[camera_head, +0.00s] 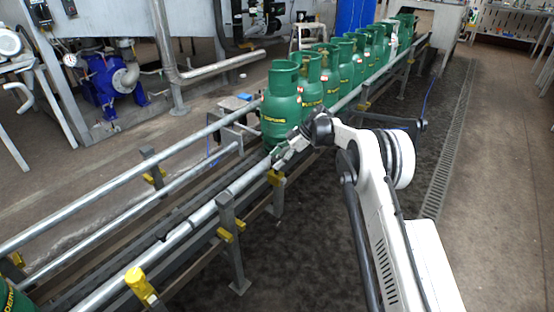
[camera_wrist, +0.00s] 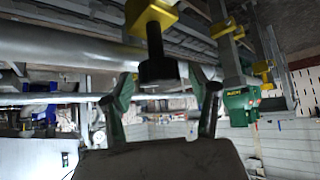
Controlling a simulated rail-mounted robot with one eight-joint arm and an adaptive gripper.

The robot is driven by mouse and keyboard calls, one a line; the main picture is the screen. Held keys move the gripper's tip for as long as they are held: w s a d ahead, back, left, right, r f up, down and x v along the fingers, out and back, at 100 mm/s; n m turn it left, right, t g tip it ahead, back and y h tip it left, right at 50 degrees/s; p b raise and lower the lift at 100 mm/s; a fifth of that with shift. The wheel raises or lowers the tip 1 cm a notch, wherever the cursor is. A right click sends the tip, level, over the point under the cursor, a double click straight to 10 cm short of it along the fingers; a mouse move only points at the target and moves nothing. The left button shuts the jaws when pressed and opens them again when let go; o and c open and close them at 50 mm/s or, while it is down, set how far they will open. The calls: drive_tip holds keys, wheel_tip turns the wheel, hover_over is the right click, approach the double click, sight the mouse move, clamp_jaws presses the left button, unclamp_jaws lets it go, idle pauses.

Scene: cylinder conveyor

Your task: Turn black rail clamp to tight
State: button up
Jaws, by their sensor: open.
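The black rail clamp knob (camera_wrist: 158,66) hangs from a yellow clamp block (camera_wrist: 152,16) in the upper middle of the wrist view. My gripper (camera_wrist: 163,84) is open, with one finger on each side of the picture around the knob's end. The fingers look apart from the knob; how deep it sits between them is unclear. In the head view my gripper (camera_head: 284,150) is at the near guide rail, just above a yellow clamp (camera_head: 275,178). The black knob cannot be made out in the head view.
Green gas cylinders (camera_head: 281,106) stand in a row on the conveyor, the closest just behind my gripper. Metal guide rails (camera_head: 110,218) run along it. More yellow clamps (camera_head: 141,285) sit on the near posts. The floor (camera_head: 290,240) right of the conveyor is clear.

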drive_tip(key=v, duration=1.2)
